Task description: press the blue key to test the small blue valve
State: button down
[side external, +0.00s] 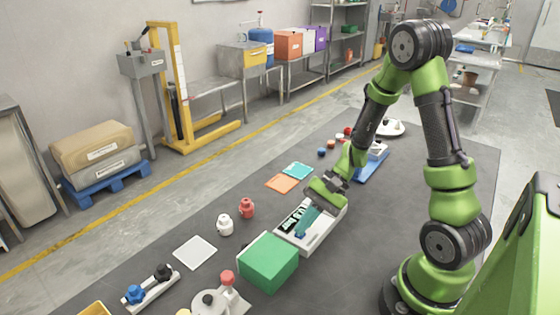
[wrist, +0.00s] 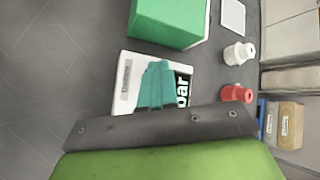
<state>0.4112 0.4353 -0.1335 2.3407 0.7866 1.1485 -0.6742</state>
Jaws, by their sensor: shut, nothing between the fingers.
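A white box (side external: 321,232) with a dark display strip (side external: 293,217) stands on the dark mat. In the wrist view the display (wrist: 183,90) shows part of a word in white letters. My gripper (side external: 302,231) has teal fingers, which are shut and empty, pointing down over the top of this box. The fingers (wrist: 157,68) cover the middle of the box in the wrist view. A bit of blue shows at the fingertips in the side view; the key itself is mostly hidden, and contact cannot be told. A small blue valve (side external: 133,293) sits on a white rail at the lower left, beside a black knob.
A green block (side external: 268,262) stands close beside the white box. A white bottle (side external: 224,225) and a red bottle (side external: 247,208) stand behind. A red-knobbed white device (side external: 228,290) is at the front. Orange (side external: 282,184) and teal squares lie farther back.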

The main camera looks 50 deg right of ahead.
jog(key=shift+r, duration=0.85)
jog(key=shift+r, duration=0.1)
jog(key=shift+r, duration=2.4)
jog(key=s+a+r+n+t+h, duration=0.2)
jog(key=s+r+n+h, duration=0.1)
jog(key=r, duration=0.4)
jog(key=s+a+r+n+t+h, duration=0.2)
jog(key=s+r+n+h, duration=0.1)
jog(key=r+n, duration=0.2)
notch_tip(320, 180, up, 2)
jog(key=shift+a+n+h, duration=0.3)
jog(key=shift+h, duration=0.1)
